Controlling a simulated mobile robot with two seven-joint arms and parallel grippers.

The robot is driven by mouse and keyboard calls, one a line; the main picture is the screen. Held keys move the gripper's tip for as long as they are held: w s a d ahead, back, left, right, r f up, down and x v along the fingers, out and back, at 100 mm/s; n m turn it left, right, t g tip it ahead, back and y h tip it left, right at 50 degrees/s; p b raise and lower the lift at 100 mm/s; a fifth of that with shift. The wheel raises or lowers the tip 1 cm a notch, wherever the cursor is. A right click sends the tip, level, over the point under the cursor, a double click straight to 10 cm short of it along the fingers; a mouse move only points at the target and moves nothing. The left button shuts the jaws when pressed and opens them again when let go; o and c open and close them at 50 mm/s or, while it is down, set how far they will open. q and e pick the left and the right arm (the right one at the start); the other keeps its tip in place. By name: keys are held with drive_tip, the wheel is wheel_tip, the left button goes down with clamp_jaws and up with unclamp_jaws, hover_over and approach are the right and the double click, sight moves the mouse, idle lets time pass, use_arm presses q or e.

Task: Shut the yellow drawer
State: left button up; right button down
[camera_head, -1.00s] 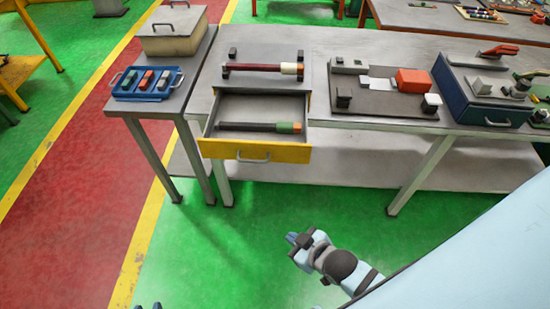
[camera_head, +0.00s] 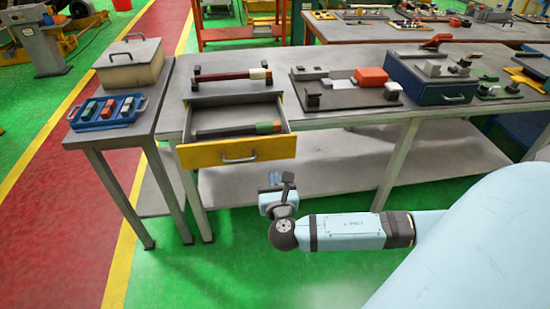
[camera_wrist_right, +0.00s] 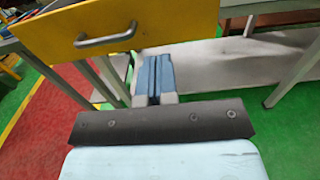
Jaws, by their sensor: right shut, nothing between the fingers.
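The yellow drawer (camera_head: 236,151) is pulled out from under the grey workbench top. A dark rod with a green and orange end (camera_head: 238,130) lies inside it. Its front and grey bar handle also show at the top of the right wrist view (camera_wrist_right: 115,28). My right gripper (camera_head: 282,180) is shut and empty, below and a little right of the drawer front, apart from it. In the right wrist view its shut fingers (camera_wrist_right: 155,75) point towards the space just under the drawer front. My left gripper is not in view.
On the workbench (camera_head: 340,120) stand a rod on a holder (camera_head: 232,75), a fixture plate with a red block (camera_head: 370,77) and a blue box (camera_head: 430,85). A side table at left bears a blue tray (camera_head: 108,112) and a beige box (camera_head: 130,65). Green floor is clear in front.

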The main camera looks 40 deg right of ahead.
sight(268, 150)
drive_tip(key=x, duration=0.9)
drive_tip(key=shift+w, duration=0.15)
drive_tip(key=shift+w+d, duration=0.2)
drive_tip(key=shift+w, duration=0.1)
drive_tip(key=shift+w, duration=0.1)
